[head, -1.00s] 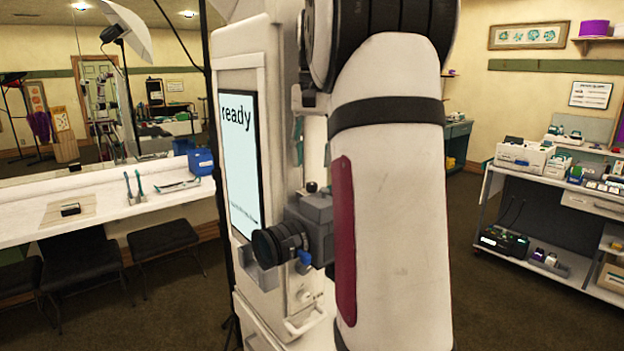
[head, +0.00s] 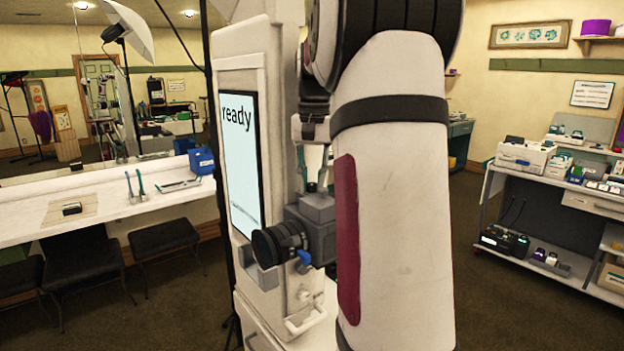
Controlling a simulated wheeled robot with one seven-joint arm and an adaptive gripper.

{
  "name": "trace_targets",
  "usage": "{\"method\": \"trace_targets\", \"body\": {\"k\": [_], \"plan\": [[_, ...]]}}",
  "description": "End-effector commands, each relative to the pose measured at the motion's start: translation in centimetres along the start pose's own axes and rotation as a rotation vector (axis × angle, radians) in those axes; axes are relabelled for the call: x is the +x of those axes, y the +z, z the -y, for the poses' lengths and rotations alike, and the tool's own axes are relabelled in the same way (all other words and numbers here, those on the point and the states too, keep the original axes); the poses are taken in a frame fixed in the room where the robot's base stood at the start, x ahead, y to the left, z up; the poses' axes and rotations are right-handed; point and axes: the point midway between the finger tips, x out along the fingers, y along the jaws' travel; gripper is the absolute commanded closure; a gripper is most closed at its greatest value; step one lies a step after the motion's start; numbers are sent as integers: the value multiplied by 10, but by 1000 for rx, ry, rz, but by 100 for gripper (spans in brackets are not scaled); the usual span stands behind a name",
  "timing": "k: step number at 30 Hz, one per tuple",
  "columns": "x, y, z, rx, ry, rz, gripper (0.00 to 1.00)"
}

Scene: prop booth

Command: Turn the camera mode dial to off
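The camera (head: 313,222) is a dark grey body with a black lens (head: 275,243) pointing left and a blue knob (head: 304,257) low by the lens. It is mounted on the side of the white booth cabinet. My gripper (head: 315,180) points down just above the camera's top, its teal-padded fingers apart with a gap between them. The small dark mode dial (head: 311,187) on the camera top is close to or between the fingertips and hard to make out. I cannot tell whether the fingers touch it. My arm hides the camera's right side.
The cabinet's screen (head: 240,160) reads "ready" beside the camera. A white handle (head: 304,320) sticks out below it. A counter with stools (head: 165,238) stands at left, and a loaded shelf cart (head: 560,195) at right. Open floor lies between.

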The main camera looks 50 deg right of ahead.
Motion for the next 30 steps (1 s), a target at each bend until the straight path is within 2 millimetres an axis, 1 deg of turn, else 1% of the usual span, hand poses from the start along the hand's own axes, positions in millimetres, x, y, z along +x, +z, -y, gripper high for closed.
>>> {"method": "trace_targets", "body": {"k": [5,11,30], "plan": [[0,0,0,-6,0,1,100],[-2,1,-1,-64,1,4,100],[-2,1,-2,-517,0,15,100]]}}
